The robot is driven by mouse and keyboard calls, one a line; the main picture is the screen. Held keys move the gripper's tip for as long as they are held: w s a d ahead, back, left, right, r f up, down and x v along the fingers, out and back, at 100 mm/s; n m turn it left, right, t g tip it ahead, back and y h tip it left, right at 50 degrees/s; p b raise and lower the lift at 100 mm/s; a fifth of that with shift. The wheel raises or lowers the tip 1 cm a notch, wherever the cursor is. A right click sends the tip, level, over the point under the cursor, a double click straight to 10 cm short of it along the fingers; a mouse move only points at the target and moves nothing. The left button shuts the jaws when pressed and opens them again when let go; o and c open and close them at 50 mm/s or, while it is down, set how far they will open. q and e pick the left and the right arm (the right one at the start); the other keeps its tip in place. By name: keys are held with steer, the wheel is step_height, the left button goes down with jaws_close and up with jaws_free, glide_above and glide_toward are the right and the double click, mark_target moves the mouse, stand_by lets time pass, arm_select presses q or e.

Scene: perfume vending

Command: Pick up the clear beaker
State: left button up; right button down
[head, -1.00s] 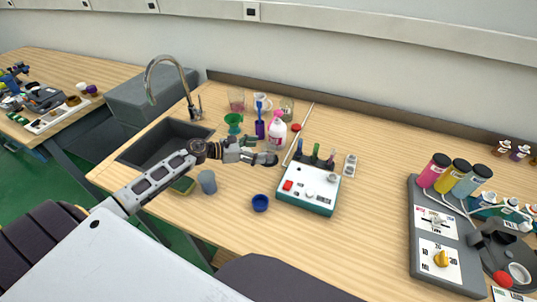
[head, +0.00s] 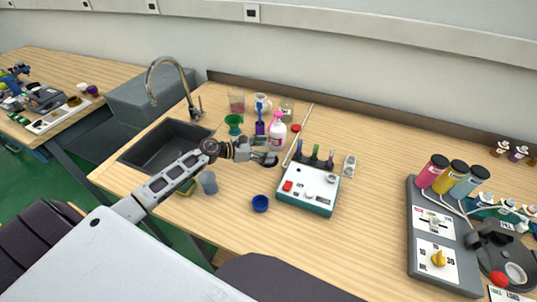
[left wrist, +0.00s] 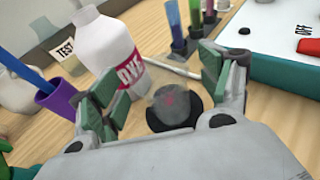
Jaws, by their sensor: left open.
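My left gripper (head: 262,157) is over the wooden counter, in front of the white bottle. In the left wrist view its two fingers are spread apart. Between them, farther off, is a small see-through rounded thing (left wrist: 172,107) with a red mark, over a round black base (left wrist: 180,122); I cannot tell if it is the clear beaker or if the fingers touch it. Two clear beakers stand at the back: one with pinkish marks (head: 237,102) and one behind the bottle (head: 287,108). A vessel labelled TEST shows in the left wrist view (left wrist: 68,58). My right gripper is not in view.
A blue bowl (head: 260,203) and grey cup (head: 208,182) stand in front. The sink (head: 165,148) is at left.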

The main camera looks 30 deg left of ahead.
arm_select(q)
steer(key=shift+w+d+f, duration=0.15)
steer(key=shift+w+d, duration=0.25)
steer(key=shift+w, duration=0.05)
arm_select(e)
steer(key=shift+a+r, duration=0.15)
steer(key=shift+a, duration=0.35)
arm_select(q)
steer(key=shift+c, duration=0.5)
steer(key=c, duration=1)
steer(key=shift+c, duration=0.6)
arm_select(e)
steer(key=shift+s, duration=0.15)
